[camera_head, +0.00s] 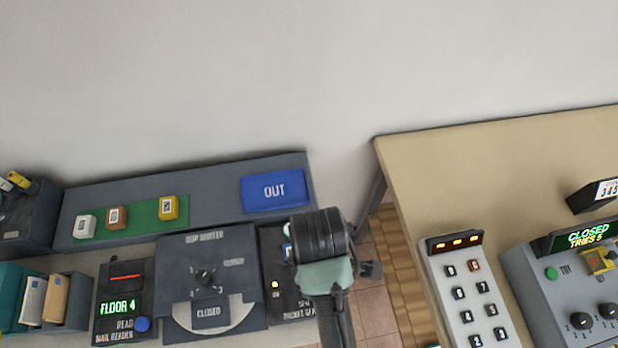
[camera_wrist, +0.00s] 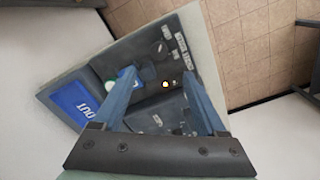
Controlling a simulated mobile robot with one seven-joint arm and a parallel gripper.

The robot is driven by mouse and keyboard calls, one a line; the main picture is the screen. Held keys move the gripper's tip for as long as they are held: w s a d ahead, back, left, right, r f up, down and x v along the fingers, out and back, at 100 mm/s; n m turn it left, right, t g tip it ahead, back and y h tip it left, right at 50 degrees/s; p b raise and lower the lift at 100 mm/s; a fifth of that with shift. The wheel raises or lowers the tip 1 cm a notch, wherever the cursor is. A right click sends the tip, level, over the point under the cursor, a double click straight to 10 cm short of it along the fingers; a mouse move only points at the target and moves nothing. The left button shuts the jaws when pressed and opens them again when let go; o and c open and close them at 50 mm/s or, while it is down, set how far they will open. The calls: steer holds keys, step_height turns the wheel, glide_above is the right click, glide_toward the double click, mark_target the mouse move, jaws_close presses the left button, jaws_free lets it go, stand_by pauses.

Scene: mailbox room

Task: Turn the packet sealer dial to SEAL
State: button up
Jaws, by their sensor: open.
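The packet sealer (camera_head: 273,262) is a dark panel at the right end of the bench in the head view, partly covered by my arm. In the wrist view, the sealer panel (camera_wrist: 146,62) lies beyond my fingers, with a lit yellow lamp (camera_wrist: 166,85), a blue-and-white item and white labels. A dark round shape, perhaps the dial (camera_wrist: 166,32), shows near the labels; its setting is too small to read. My gripper (camera_wrist: 159,75) is open, its two blue fingers apart above the panel with nothing between them. Its fingertips are not distinguishable in the head view.
Left of the sealer stand the sorter (camera_head: 205,247) with its own dial and the mail reader (camera_head: 125,297). A blue OUT tray (camera_head: 274,190) lies behind on a ledge. A floor gap separates the bench from the beige table (camera_head: 470,170) with keypad (camera_head: 464,295).

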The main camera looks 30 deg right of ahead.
step_height(320, 180, down, 12)
steer(key=shift+w+d+f, duration=0.1)
steer(key=shift+f, duration=0.1)
stand_by(0.4)
jaws_close()
